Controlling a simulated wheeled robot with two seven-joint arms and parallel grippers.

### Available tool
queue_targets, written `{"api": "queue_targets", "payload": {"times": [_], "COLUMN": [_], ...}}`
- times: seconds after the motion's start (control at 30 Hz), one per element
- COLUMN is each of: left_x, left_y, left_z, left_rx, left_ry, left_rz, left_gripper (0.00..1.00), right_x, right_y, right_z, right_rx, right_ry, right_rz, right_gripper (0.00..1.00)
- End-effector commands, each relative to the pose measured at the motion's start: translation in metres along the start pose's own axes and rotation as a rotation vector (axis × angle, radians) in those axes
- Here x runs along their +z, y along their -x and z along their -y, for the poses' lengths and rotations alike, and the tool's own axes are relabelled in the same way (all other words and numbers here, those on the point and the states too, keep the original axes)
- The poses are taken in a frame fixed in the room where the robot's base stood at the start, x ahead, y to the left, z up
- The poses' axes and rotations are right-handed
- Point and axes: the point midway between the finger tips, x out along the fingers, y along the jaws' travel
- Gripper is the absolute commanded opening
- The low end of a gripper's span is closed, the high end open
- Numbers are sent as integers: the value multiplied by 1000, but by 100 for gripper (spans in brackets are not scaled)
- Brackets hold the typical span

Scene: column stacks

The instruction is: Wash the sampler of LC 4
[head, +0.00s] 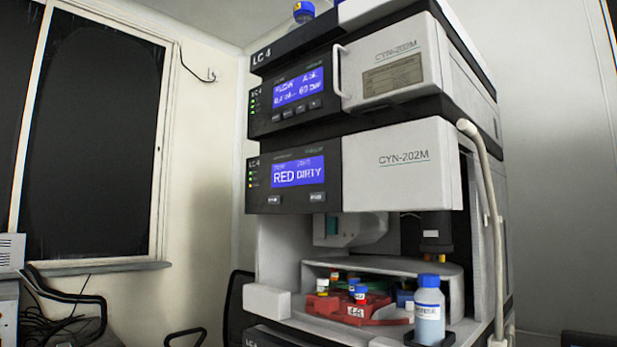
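The LC 4 stack (375,160) stands in the middle of the head view. Its sampler module (400,172) has a blue display (298,172) reading "RED DIRTY". Two small grey buttons, a left one (274,200) and a right one (317,197), sit below the display; their labels are too small to read. Under it is an open bay with a red vial tray (345,306) holding several vials with coloured caps. A blue-capped bottle (428,312) stands upright in a black holder at the bay's front right. Neither of my grippers is in view.
Above the sampler is a module with a flow display (299,88) and a door handle (337,70). A pale hose (484,165) runs down the stack's right side. A dark chair (236,305) stands behind left. Cables and another chair are at far left, below a window (85,130).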

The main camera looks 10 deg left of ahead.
Motion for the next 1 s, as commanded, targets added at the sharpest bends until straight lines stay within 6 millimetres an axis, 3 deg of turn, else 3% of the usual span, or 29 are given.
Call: {"api": "queue_targets", "payload": {"times": [0.37,0.5,0.53,1.0], "left_x": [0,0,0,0], "left_y": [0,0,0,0], "left_z": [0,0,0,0], "left_rx": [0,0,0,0], "left_ry": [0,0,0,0], "left_rz": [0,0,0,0], "left_gripper": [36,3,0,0], "right_x": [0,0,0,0], "right_y": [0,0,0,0], "right_z": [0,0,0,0], "right_rx": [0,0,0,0], "right_ry": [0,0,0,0], "right_rz": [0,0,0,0], "right_gripper": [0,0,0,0]}}
